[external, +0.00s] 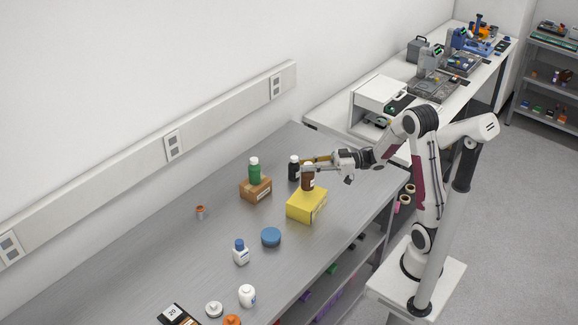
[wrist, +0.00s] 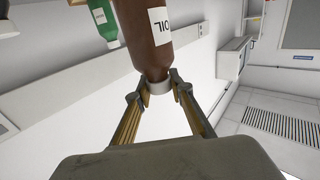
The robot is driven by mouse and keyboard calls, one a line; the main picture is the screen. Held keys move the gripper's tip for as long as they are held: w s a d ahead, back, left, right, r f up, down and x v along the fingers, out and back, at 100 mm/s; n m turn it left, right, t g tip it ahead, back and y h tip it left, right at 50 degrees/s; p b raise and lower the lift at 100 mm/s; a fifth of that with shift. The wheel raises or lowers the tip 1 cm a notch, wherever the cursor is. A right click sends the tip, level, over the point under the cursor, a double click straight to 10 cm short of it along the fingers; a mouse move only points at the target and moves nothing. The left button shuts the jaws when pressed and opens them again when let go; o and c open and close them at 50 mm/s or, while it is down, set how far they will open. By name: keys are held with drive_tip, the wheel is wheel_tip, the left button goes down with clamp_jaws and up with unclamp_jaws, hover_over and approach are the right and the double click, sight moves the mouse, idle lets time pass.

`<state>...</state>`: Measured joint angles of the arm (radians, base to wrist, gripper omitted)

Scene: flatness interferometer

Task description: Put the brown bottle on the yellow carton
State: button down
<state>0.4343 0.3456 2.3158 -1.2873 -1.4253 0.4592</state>
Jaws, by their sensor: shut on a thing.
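The brown bottle (external: 308,182) is upright at the yellow carton (external: 306,205), over its top face. I cannot tell whether its base touches the carton or hangs just above it. My gripper (external: 309,168) comes from the right and is shut on the bottle's white cap. In the wrist view my gripper (wrist: 158,88) has one fingertip on each side of the cap. There the brown bottle (wrist: 148,35) appears upside down, with part of a white label reading "OIL". The carton does not show in the wrist view.
A dark bottle (external: 294,170) with a white cap stands just behind the carton. A green bottle (external: 255,172) stands on a brown carton (external: 256,189) to the left. A blue round container (external: 271,237) and a blue-capped white bottle (external: 240,253) are nearer. Bare bench lies between them.

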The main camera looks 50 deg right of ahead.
sight(308, 174)
idle(0.3)
drive_tip(key=shift+f, duration=2.05)
drive_tip(key=shift+f, duration=0.15)
drive_tip(key=c, duration=1.8)
unclamp_jaws()
drive_tip(key=shift+d, duration=0.1)
drive_tip(key=shift+v, duration=5.9)
drive_tip(key=shift+s, duration=0.1)
